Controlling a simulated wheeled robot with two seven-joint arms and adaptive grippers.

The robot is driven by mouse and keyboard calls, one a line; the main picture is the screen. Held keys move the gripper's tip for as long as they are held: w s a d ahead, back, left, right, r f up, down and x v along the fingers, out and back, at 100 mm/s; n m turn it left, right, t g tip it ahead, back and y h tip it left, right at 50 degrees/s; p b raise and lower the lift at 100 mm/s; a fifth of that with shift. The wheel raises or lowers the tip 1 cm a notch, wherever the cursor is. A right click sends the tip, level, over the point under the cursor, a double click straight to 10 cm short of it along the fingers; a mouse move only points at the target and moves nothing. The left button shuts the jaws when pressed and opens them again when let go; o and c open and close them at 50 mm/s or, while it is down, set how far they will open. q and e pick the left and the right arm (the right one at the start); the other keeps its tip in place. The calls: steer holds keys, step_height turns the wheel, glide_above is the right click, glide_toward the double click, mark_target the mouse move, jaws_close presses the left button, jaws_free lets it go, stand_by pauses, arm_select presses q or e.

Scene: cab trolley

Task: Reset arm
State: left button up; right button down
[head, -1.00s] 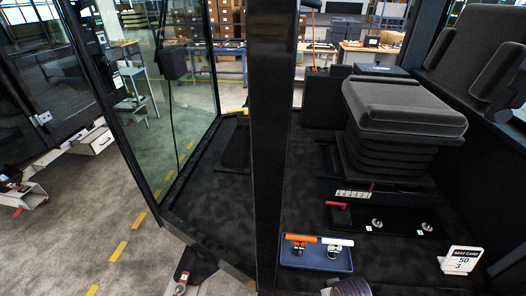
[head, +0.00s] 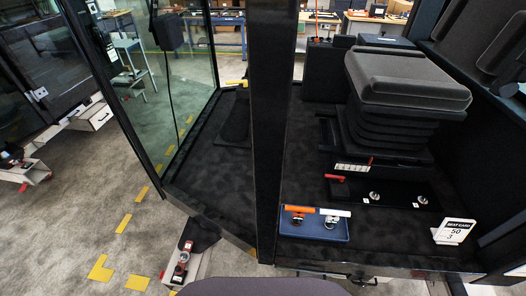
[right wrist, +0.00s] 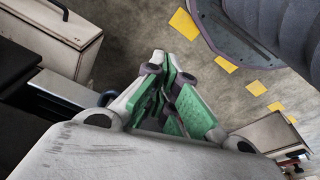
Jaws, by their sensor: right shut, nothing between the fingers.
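My right gripper (right wrist: 168,78) shows in the right wrist view, with grey fingers and green pads drawn together and nothing between them. It points out over the grey floor, clear of any object. I do not see the right gripper in the head view. My left gripper is in neither view.
A blue tray (head: 335,234) with an orange-handled and a white-handled tool sits on the cab floor. Behind it is a dark seat (head: 405,82); a white seat card (head: 455,231) stands at right. A black post (head: 270,130) divides the cab. Yellow marks (head: 138,282) line the floor.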

steer(key=s+d+f, duration=0.1)
steer(key=s+f, duration=0.6)
steer(key=s, duration=0.3)
steer(key=s+d+f+g, duration=0.1)
steer(key=s+d+f, duration=0.1)
steer(key=s+f, duration=0.6)
steer(key=shift+s+d, duration=0.3)
steer(key=shift+s, duration=0.55)
steer(key=shift+f, duration=0.1)
